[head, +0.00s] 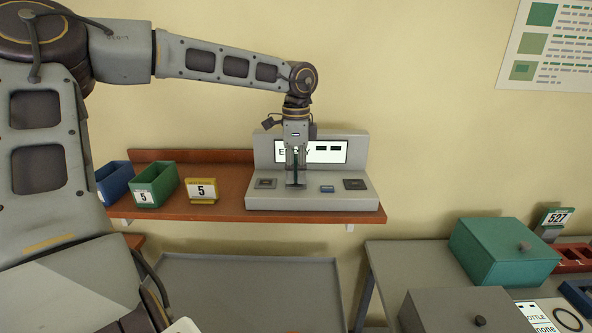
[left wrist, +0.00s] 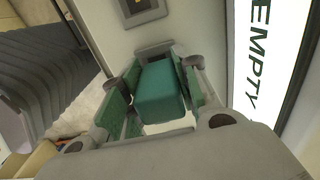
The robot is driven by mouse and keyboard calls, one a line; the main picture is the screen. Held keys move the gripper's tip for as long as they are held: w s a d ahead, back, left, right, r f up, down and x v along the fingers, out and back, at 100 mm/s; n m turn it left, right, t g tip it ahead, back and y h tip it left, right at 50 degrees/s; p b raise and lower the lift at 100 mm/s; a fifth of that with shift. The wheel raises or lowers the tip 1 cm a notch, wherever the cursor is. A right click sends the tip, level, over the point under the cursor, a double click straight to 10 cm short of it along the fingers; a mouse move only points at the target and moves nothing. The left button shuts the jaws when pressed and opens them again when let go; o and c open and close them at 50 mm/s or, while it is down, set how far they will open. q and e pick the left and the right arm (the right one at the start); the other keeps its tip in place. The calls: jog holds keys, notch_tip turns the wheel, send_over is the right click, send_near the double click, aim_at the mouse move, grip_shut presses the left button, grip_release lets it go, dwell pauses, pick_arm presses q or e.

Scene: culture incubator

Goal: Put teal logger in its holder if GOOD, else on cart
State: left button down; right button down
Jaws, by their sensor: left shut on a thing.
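The teal logger (left wrist: 158,95) is a small teal block between the fingers of my left gripper (left wrist: 160,68) in the left wrist view. My left gripper (head: 296,183) is shut on it, pointing down in front of the grey reader station (head: 310,201) on the wall shelf. In the head view the gripper largely hides the logger, and I cannot tell whether it touches the station. The station's screen (head: 328,152) is partly covered by the gripper; in the left wrist view the screen (left wrist: 268,70) reads EMPTY. My right gripper is not in view.
A green bin (head: 153,186) and a yellow-framed "5" sign (head: 202,190) stand left on the shelf. A grey tray-like surface (head: 250,285) lies below. A teal box (head: 503,250) stands at right.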

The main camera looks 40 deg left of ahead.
pick_arm(q)
jog(key=shift+f+b, duration=0.3)
jog(key=shift+f, duration=0.05)
jog(key=c, duration=1)
grip_release()
jog(key=shift+r, duration=0.15)
jog(key=shift+r, duration=5.9)
jog(key=shift+f, duration=0.1)
